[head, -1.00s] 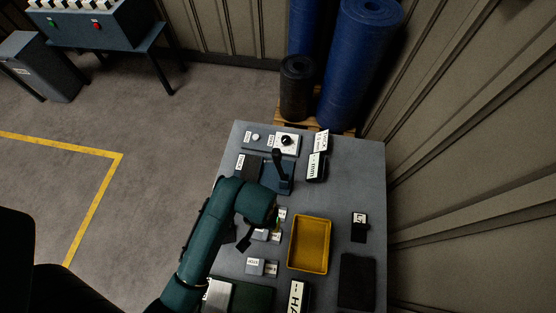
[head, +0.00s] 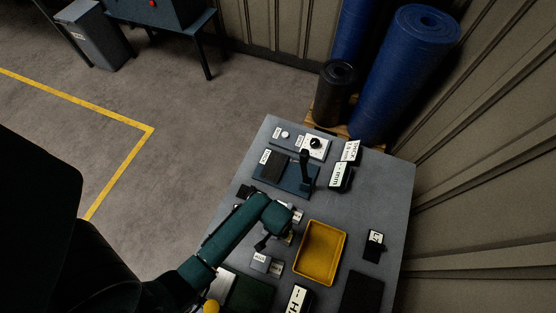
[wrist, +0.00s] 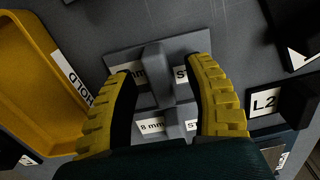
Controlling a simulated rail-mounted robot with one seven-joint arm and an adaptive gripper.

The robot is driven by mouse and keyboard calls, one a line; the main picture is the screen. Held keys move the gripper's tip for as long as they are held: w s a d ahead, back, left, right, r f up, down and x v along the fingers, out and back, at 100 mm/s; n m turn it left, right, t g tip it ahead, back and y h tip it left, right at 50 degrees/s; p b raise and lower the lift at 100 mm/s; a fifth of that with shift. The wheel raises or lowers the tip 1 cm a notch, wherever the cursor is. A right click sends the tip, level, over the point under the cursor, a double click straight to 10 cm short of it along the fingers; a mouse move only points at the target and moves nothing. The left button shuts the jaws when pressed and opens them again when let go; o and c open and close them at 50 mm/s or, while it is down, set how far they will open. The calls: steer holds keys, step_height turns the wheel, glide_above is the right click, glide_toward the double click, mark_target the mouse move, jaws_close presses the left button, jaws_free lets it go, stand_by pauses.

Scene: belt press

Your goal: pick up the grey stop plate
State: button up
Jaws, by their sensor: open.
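A grey stop plate (wrist: 120,57) with an upright grey block on it lies on the table in the wrist view. Its label ends in "mm" and another part reads "ST"; the rest is covered by my fingers. A second similar plate (wrist: 165,125), marked "8 mm", lies nearer the palm. My gripper (wrist: 163,70) is open, with its yellow ridged fingers on either side of the upright block of the first plate. I cannot tell whether they touch it. In the head view my arm hides most of these plates; a small labelled plate (head: 265,263) shows just in front.
A yellow tray (head: 320,253) marked "HOLD" stands right of my gripper in the head view. A blue lever fixture (head: 300,177) is behind. A dark block (wrist: 296,101) marked "L2" is close to the right finger in the wrist view. The table's right side has clear patches.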

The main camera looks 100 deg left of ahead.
jaws_close()
stand_by(0.5)
step_height(320, 180, up, 10)
steer(key=shift+r+p, duration=0.1)
steer(key=shift+p, duration=0.4)
